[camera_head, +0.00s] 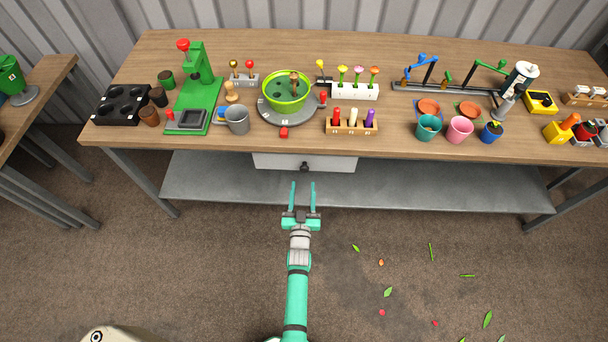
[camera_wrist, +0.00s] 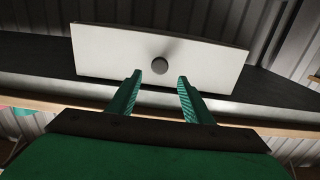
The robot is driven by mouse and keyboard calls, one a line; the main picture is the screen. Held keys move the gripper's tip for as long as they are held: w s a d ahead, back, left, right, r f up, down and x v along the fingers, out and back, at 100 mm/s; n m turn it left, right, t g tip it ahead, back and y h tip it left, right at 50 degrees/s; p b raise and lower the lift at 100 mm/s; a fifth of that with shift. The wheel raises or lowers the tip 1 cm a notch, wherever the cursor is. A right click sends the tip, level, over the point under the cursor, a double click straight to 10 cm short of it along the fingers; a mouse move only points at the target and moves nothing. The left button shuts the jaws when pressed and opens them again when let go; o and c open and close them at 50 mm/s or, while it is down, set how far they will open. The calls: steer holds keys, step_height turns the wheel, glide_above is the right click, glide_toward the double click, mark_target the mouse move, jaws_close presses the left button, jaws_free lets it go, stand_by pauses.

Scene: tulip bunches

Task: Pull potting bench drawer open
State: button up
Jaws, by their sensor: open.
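The potting bench drawer (camera_head: 335,163) has a pale front and sits under the wooden bench top (camera_head: 400,145). It looks shut. A dark round knob (camera_head: 304,167) is on its front. In the wrist view the drawer front (camera_wrist: 110,50) spans the upper middle, and the knob (camera_wrist: 159,66) is near its centre. My gripper (camera_head: 303,184) is open and empty, in front of the drawer. Its two teal fingers point at the drawer. In the wrist view the fingers (camera_wrist: 158,80) stand either side of the knob's line, with the knob beyond their tips and not between them.
A grey lower shelf (camera_head: 220,185) runs under the bench, below the drawer. The bench top holds several pots, a green press (camera_head: 196,90) and a green bowl (camera_head: 286,95). Leaves and petals lie on the floor at right (camera_head: 388,292). A second bench (camera_head: 45,85) stands at left.

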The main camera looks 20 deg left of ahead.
mark_target(304, 170)
steer(key=x, duration=0.6)
steer(key=shift+w, duration=0.2)
jaws_close()
steer(key=shift+s, duration=0.15)
